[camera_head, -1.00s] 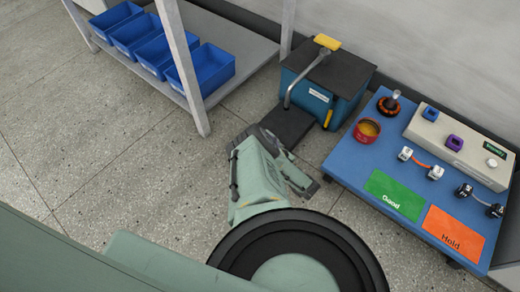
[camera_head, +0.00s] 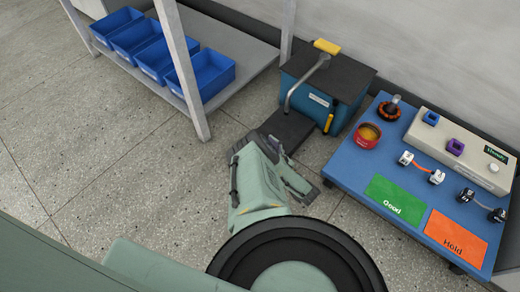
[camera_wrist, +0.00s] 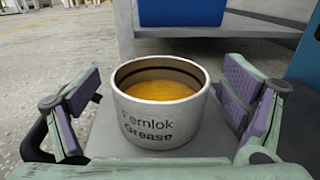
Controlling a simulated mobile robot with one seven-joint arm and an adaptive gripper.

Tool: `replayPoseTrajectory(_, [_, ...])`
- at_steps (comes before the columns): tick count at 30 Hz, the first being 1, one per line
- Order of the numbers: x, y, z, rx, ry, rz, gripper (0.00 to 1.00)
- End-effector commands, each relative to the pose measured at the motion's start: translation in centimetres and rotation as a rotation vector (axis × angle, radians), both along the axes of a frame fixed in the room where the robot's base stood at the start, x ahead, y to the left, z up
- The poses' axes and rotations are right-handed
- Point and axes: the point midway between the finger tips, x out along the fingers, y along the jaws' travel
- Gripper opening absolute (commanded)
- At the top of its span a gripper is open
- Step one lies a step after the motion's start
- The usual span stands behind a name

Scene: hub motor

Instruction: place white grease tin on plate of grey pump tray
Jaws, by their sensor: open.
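The white grease tin (camera_wrist: 158,122) stands upright in the wrist view, open at the top, with orange-yellow grease inside and the words "Fernlok Grease" on its side. It stands on a flat grey surface (camera_wrist: 104,132). My gripper (camera_head: 282,162) is open, and its purple-padded fingers stand on both sides of the tin with a gap at each side. In the head view the tin is hidden behind my gripper. The dark grey plate (camera_head: 290,128) lies in front of the teal pump box (camera_head: 315,103), just beyond my fingers.
A blue table (camera_head: 345,168) at the right carries a red tin (camera_head: 367,136), small connectors, a beige fixture (camera_head: 462,150), and green and orange cards. A shelf with several blue bins (camera_head: 200,75) stands at the upper left. The floor at the left is clear.

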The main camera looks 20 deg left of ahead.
Motion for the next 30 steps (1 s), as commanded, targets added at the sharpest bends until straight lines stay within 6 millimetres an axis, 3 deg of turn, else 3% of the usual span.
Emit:
replayPoseTrajectory(7, [-0.7,-1.4,0.3,-0.002,0.002,-0.002,0.92])
replayPoseTrajectory(15, [-3.3,-6.6,1.0,-0.001,0.003,-0.004,0.92])
replayPoseTrajectory(21, [-4.8,-9.4,0.7,-0.001,0.0,-0.003,0.92])
replayPoseTrajectory(30, [-5.6,-10.7,0.3,0.0,0.0,0.0,0.92])
